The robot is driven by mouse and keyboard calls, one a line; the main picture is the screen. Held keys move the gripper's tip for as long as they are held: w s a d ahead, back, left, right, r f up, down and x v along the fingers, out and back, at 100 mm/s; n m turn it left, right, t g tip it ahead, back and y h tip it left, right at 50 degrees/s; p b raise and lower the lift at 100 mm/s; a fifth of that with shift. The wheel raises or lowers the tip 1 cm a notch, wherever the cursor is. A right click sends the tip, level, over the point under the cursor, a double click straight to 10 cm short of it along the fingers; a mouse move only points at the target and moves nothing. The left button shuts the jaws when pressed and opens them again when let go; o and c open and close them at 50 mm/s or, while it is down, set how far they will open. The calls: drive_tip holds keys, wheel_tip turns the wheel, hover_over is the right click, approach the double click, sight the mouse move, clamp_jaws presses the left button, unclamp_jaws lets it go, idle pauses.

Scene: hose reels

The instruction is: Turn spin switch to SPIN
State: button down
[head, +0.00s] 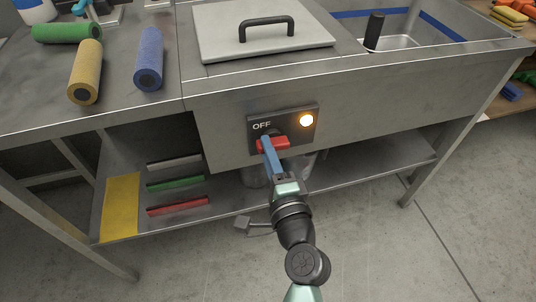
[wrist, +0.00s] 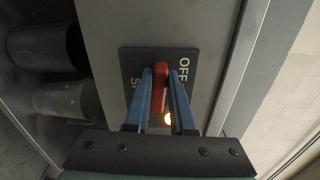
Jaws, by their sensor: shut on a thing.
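The spin switch is a red handle (head: 280,142) on a black panel (head: 288,118) on the front of the steel bench. The panel reads OFF at its upper left and has a lit amber lamp (head: 306,120) at its right. In the head view the handle lies nearly level, below OFF. My gripper (head: 267,145) is at the handle with its blue fingers. In the wrist view, which is turned sideways, my gripper (wrist: 161,75) is shut with the red handle (wrist: 161,92) between its fingers. A label starting with S shows beside the left finger; the rest of it is hidden.
A lidded cover (head: 262,45) and a sink (head: 400,41) are in the bench top. Green, yellow and blue rolls (head: 149,60) lie at the left. The lower shelf (head: 225,205) holds a yellow sheet and coloured bars. Grey cylinders (wrist: 68,98) stand under the panel.

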drive_tip(key=shift+f+n, duration=0.1)
drive_tip(key=shift+n, duration=0.4)
drive_tip(key=c, duration=0.8)
unclamp_jaws()
drive_tip(key=shift+o, duration=0.2)
drive_tip(key=shift+s, duration=0.1)
drive_tip(key=v, duration=1.2)
drive_tip(key=shift+s, duration=0.4)
drive_tip(key=shift+d, duration=0.15)
